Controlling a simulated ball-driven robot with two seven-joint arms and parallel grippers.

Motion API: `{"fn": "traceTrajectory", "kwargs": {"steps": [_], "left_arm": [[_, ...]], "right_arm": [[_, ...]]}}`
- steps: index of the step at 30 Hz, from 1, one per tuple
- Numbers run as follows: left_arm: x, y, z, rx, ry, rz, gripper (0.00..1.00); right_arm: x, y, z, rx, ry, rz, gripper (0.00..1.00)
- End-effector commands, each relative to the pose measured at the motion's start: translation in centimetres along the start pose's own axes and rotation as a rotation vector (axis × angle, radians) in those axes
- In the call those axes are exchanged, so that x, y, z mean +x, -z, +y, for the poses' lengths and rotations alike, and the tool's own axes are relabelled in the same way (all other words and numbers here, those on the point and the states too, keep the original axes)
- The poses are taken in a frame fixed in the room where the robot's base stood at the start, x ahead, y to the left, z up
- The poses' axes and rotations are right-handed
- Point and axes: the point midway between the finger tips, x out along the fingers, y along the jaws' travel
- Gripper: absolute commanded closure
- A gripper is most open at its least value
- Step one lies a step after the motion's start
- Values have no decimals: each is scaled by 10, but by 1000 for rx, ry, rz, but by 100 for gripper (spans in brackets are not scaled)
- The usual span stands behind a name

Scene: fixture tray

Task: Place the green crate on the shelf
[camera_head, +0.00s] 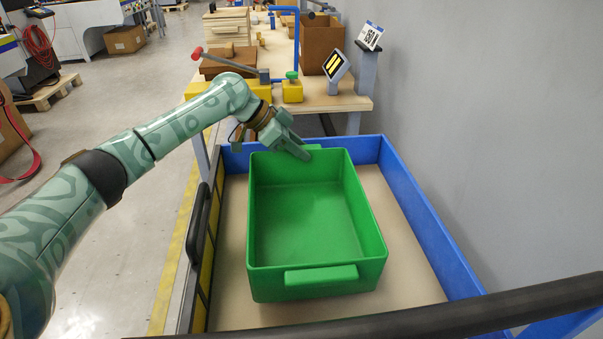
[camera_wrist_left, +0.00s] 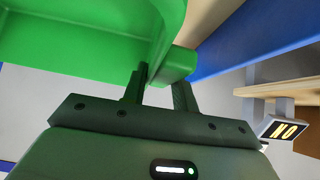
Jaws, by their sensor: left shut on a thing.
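The green crate (camera_head: 318,277) is an open, empty box in the middle of the head view, with a handle on its near end and one on its far end. It sits upright inside a blue-walled cart with a tan floor (camera_head: 405,275). My left gripper (camera_head: 306,153) is shut on the far-end handle, reaching in from the left. In the left wrist view, the two fingers (camera_wrist_left: 160,88) stand around the handle of the crate (camera_wrist_left: 85,45). My right gripper is not in view. I cannot pick out an empty shelf with certainty.
Beyond the cart stands a wooden workbench (camera_head: 345,103) with yellow blocks, a red-handled tool (camera_head: 232,64), a blue pipe frame and a small sign (camera_head: 336,66). A grey wall (camera_head: 480,120) is close on the right. A dark bar (camera_head: 430,322) crosses the near side.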

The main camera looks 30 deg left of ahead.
Motion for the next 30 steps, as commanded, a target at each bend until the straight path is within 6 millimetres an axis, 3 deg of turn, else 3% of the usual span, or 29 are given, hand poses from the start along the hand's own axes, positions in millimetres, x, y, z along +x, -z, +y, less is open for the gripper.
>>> {"fn": "traceTrajectory", "kwargs": {"steps": [7, 14, 15, 17, 29, 30], "left_arm": [[26, -25, 0, -4, -1, 3, 100], [28, -28, 0, 0, 2, 4, 100], [29, -30, 0, 3, 2, -1, 66], [29, -30, 0, 3, 2, -1, 50], [34, -35, -1, 0, 0, -1, 50], [25, -31, 0, 1, 2, 1, 50]], "right_arm": [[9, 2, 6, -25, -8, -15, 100], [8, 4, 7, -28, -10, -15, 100], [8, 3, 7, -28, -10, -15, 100], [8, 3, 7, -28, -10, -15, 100], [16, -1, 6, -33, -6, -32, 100], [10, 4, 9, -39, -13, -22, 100]]}}
